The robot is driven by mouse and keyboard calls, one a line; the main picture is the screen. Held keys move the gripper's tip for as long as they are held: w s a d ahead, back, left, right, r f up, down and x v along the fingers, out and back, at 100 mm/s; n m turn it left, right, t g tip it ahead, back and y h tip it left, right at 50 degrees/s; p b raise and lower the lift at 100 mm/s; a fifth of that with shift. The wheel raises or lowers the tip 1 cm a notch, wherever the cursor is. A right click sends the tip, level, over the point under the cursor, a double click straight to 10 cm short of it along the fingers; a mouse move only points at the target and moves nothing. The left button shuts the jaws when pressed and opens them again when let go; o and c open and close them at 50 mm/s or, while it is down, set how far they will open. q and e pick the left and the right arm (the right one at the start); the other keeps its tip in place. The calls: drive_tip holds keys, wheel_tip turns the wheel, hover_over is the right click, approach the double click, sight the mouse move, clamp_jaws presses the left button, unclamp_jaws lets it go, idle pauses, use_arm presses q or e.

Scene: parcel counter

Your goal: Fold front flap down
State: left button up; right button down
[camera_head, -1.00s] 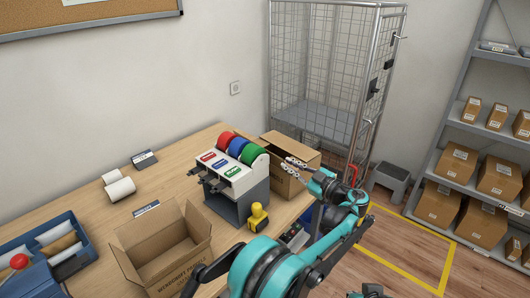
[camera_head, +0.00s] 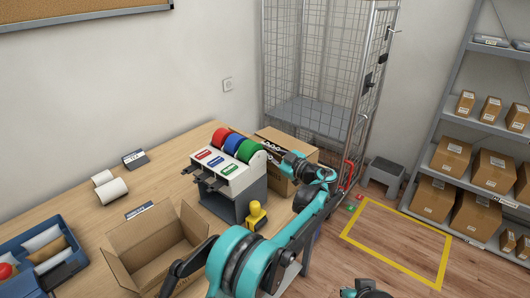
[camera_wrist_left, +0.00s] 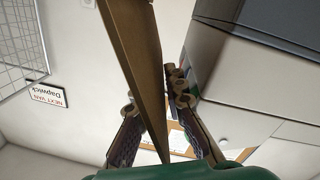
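A brown cardboard box (camera_head: 302,181) stands behind and right of the white tape dispenser in the head view, partly hidden by my arm. My left gripper (camera_head: 272,152) is at its upper side. In the left wrist view a cardboard flap (camera_wrist_left: 140,60) runs edge-on between the two fingers of my left gripper (camera_wrist_left: 155,95). The fingers are spread, one on each side of the flap; I cannot tell whether either touches it. A second box (camera_head: 150,245) stands open at the front left with its flaps up.
The dispenser (camera_head: 232,183) with red, blue and green rolls is close beside the left gripper; its grey body (camera_wrist_left: 240,75) fills the wrist view's right. A yellow stamp (camera_head: 256,214) stands in front. A wire cage (camera_head: 320,70) is behind. A blue tray (camera_head: 75,265) is far left.

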use_arm(q)
clamp_jaws()
drive_tip(key=shift+w+d+r+m+p, duration=0.2)
drive_tip(key=shift+w+d+m+p, duration=0.15)
drive_tip(key=shift+m+p, duration=0.3)
drive_tip(key=shift+w+d+r+m+p, duration=0.25)
drive_tip(key=shift+w+m+p, duration=0.2)
drive_tip(key=shift+m, duration=0.3)
drive_tip(key=shift+w+d+m+p, duration=0.5)
drive_tip(key=shift+m, duration=0.6)
drive_tip(key=shift+w+d+f+m+p, duration=0.15)
drive_tip(key=shift+w+d+m+p, duration=0.3)
drive_tip(key=shift+m, duration=0.55)
unclamp_jaws()
